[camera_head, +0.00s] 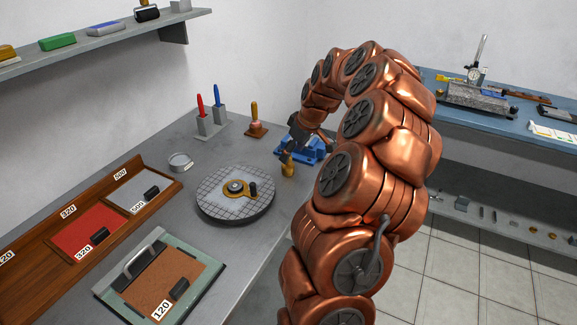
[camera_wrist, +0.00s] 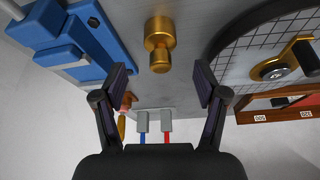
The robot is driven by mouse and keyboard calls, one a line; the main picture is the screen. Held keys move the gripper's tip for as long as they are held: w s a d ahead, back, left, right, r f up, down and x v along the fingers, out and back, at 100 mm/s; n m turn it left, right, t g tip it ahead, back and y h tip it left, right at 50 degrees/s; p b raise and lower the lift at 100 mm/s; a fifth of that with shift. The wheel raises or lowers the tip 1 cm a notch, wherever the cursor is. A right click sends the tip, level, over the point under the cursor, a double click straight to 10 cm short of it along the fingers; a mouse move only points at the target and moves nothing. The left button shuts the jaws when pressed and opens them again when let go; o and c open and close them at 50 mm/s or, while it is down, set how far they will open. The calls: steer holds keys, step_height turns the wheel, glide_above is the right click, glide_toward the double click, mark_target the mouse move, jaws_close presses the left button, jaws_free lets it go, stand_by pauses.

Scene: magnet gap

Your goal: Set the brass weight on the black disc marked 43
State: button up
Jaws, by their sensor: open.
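The brass weight (camera_head: 288,169) stands on the grey bench, right of the round gridded plate, just below my gripper (camera_head: 303,150). In the wrist view the brass weight (camera_wrist: 159,43), a knob on a wider body, lies beyond and between the fingertips of my gripper (camera_wrist: 161,80). My gripper is open and empty, with the weight apart from both fingers. I cannot make out a black disc marked 43 in either view. My arm hides part of the bench behind it.
A gridded round plate (camera_head: 215,205) with a brass piece on it is left of the weight. A blue fixture (camera_head: 315,150) is close behind my gripper. Red and blue handled tools (camera_head: 208,118) stand farther back. Panels marked 120 (camera_head: 150,285), 320 and 500 are at the left.

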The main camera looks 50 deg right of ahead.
mark_target(291, 157)
steer(key=shift+s+p+x, duration=0.1)
steer(key=shift+p+x, duration=0.45)
steer(key=shift+x, duration=0.9)
steer(key=shift+s+p+x, duration=0.15)
steer(key=shift+p+x, duration=0.35)
steer(key=shift+x, duration=0.95)
steer(key=shift+f, duration=0.1)
jaws_close()
